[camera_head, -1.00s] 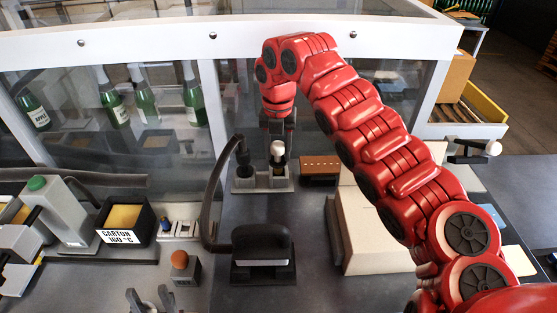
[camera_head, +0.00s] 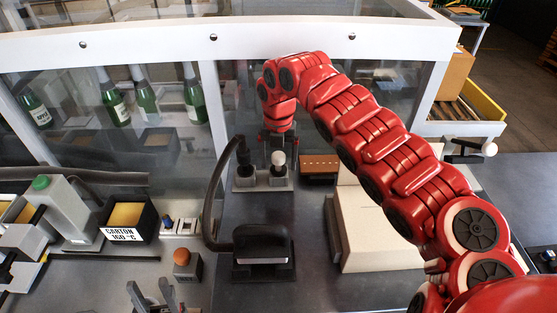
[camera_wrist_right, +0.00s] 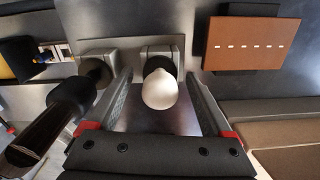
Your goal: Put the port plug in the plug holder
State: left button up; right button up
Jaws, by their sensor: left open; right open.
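The port plug (camera_head: 278,159), with a white rounded top and a black lower part, stands upright on the right-hand place of the grey plug holder (camera_head: 264,187). In the right wrist view the plug (camera_wrist_right: 160,92) stands between the fingers of my right gripper (camera_wrist_right: 157,82), with a gap on each side. That gripper is open; in the head view it (camera_head: 278,142) is just above and behind the plug. How deep the plug sits is hidden by its own top. My left gripper (camera_head: 154,298) is open and empty at the bottom edge.
A black hose (camera_head: 209,205) arches beside the holder, its end over the left-hand place. A black device (camera_head: 262,248) stands in front. A brown slotted block (camera_head: 319,165) and beige box (camera_head: 375,230) are to the right. A glass guard (camera_head: 150,110) stands behind.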

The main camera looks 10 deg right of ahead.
jog(key=shift+r, duration=0.1)
jog(key=shift+w+r, duration=0.1)
jog(key=shift+r, duration=0.25)
notch_tip(320, 180, up, 6)
jog(key=shift+a+f+b, duration=0.1)
jog(key=shift+f+b, duration=0.05)
jog(key=shift+b, duration=0.2)
notch_tip(320, 180, up, 6)
jog(key=p, duration=0.6)
jog(key=shift+f, duration=0.15)
jog(key=shift+f, duration=0.1)
